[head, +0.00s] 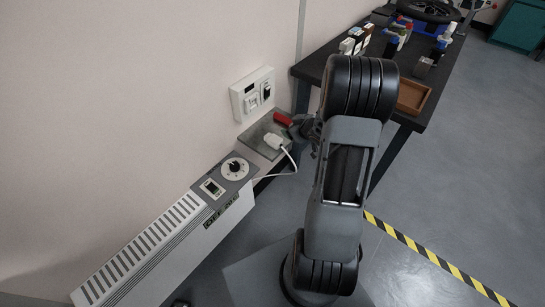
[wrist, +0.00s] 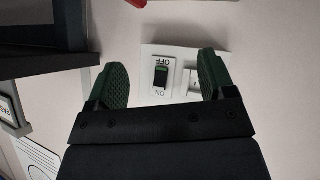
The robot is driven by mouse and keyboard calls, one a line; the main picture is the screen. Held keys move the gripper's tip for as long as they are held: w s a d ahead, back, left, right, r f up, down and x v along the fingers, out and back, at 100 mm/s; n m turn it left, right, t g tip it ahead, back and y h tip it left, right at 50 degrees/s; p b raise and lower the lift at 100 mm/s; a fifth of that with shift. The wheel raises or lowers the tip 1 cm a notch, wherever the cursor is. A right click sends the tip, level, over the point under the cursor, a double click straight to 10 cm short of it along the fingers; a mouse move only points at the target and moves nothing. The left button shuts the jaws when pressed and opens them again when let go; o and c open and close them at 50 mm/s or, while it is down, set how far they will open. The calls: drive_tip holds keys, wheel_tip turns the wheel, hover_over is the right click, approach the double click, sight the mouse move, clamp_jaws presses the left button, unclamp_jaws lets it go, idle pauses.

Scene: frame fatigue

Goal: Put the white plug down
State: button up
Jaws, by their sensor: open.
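The white plug (head: 274,141) lies on a small grey shelf (head: 255,133) at the wall in the head view, its white cord (head: 291,160) hanging over the edge toward the heater. My gripper (head: 297,127) is just right of the plug, partly hidden by my arm. In the wrist view my gripper (wrist: 165,78) is open, with green pads apart and nothing between them. It faces the wall panel (wrist: 182,55) with an ON/OFF switch (wrist: 162,74) and a socket. The plug does not show in the wrist view.
A white heater (head: 175,245) with a dial stands along the wall, left of the shelf. A red object (head: 282,118) is beside my gripper. A dark table (head: 437,82) with a wooden tray (head: 412,97) and several small items stands behind my arm. Yellow-black tape (head: 435,258) marks the floor.

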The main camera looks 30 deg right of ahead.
drive_tip(key=s+a+r+m+g+h, duration=0.3)
drive_tip(key=s+a+r+h, duration=0.15)
drive_tip(key=a+r, duration=0.4)
drive_tip(key=s+a+r+g+y, duration=0.2)
drive_tip(key=s+a, duration=0.3)
drive_tip(key=s, duration=0.2)
drive_tip(key=s+a+r+m+g+y, duration=0.1)
drive_tip(key=s+a+r+g+y, duration=0.1)
drive_tip(key=s+a, duration=0.4)
drive_tip(key=shift+s+a+r+g, duration=0.3)
drive_tip(key=shift+s+g, duration=0.2)
drive_tip(key=shift+s, duration=0.55)
wheel_tip(320, 180, up, 13)
drive_tip(key=p, duration=1.2)
drive_tip(key=shift+a+r+t, duration=0.2)
drive_tip(key=shift+a+t, duration=0.1)
